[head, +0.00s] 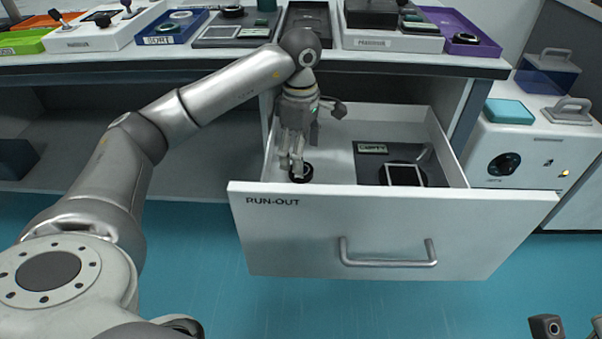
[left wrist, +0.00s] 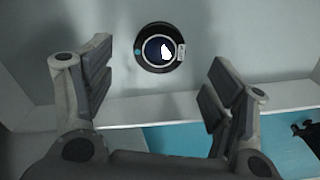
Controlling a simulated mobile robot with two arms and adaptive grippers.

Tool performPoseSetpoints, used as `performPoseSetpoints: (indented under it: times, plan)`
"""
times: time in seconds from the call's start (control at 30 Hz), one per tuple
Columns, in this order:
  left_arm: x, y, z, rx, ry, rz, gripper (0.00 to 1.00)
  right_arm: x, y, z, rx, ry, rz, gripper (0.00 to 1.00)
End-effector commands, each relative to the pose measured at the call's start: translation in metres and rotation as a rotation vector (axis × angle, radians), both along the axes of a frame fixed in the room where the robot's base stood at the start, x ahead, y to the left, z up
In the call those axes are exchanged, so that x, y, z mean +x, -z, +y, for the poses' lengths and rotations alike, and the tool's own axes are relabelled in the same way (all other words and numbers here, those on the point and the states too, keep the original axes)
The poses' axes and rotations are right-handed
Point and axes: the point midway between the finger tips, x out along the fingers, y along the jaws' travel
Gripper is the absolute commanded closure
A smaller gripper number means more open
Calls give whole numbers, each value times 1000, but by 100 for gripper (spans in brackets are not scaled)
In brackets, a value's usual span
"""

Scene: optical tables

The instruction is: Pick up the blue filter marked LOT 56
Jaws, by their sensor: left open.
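A round filter with a black rim (head: 301,174) lies flat on the floor of the open drawer, near its left front corner. In the left wrist view the filter (left wrist: 153,60) shows a dark blue centre with a bright reflection, a pale label at its right and a small blue dot at its left. The label is too small to read. My left gripper (head: 291,163) points down into the drawer at the filter, its fingers partly covering it. In the left wrist view my left gripper (left wrist: 160,80) is open and empty, with the filter beyond the fingertips, between their lines.
The drawer front (head: 390,225) reads RUN-OUT. A dark tray (head: 368,172) with a label and a white-framed square plate sits at the drawer's right. Several trays stand on the table above, including a blue one marked SORT (head: 160,40). Dark parts, probably my right gripper (head: 572,327), show bottom right.

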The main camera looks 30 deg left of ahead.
Motion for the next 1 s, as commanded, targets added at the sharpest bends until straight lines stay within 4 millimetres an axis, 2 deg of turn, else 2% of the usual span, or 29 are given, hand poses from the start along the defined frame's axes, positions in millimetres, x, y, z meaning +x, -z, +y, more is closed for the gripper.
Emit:
performPoseSetpoints:
  times: [0.2,0.3,0.57,0.93,1.0]
  plan:
    - [1,36,-2,0,0,2,22,0,22,0,0,0,1,60]
    - [1,47,-2,-1,0,3,22,0,26,0,-1,0,2,60]
    - [1,48,-2,-1,0,0,22,1,25,0,-1,0,3,60]
    - [1,48,-2,0,0,1,70,1,25,0,-1,0,3,60]
    - [1,48,-2,-1,0,0,72,1,25,0,-1,0,3,60]
